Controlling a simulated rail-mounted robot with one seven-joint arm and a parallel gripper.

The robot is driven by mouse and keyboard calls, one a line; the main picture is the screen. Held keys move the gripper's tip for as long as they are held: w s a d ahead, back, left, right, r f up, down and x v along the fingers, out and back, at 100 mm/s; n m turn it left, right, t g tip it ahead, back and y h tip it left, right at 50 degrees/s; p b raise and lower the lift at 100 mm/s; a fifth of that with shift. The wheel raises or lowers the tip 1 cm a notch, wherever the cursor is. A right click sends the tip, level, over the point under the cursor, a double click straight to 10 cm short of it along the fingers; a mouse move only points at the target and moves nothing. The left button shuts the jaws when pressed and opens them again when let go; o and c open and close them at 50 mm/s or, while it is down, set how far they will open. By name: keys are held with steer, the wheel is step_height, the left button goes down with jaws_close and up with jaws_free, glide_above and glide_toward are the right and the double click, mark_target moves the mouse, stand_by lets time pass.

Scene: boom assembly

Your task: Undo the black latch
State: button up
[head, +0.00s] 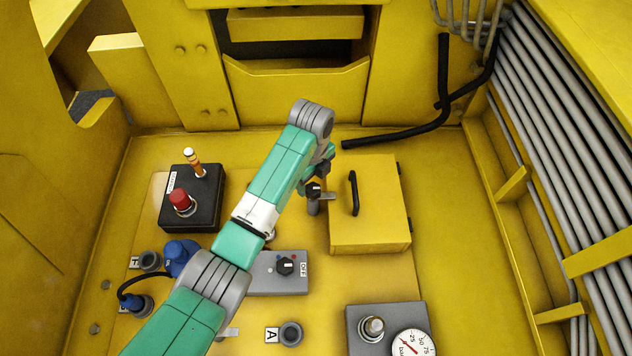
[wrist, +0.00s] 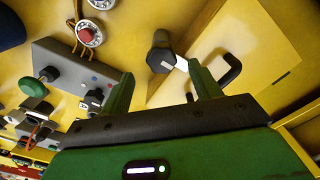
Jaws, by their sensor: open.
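The black latch (head: 314,188) is a dark knob with a pale tab on a grey post, at the left edge of the yellow box (head: 372,225). In the wrist view the latch (wrist: 160,48) stands beyond the gap between my fingertips, its pale tab pointing toward the box. My gripper (wrist: 160,70) is open and empty, with no visible contact with the latch. In the head view my arm's end is just above the latch in the picture and partly hides the gripper. The box lid is shut and has a black handle (head: 353,194).
A grey switch box (head: 268,286) lies left of and below the yellow box. A black box with a red button (head: 182,200) is farther left. A gauge (head: 411,345) is at lower right. Black hoses (head: 400,138) lie behind the box. The panel right of the box is clear.

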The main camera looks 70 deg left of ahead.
mark_target(313, 188)
step_height(313, 188, down, 4)
steer(key=shift+f, duration=0.2)
steer(key=shift+c, duration=0.4)
steer(key=shift+w, duration=0.1)
steer(key=c, duration=0.9)
steer(key=shift+r, duration=0.1)
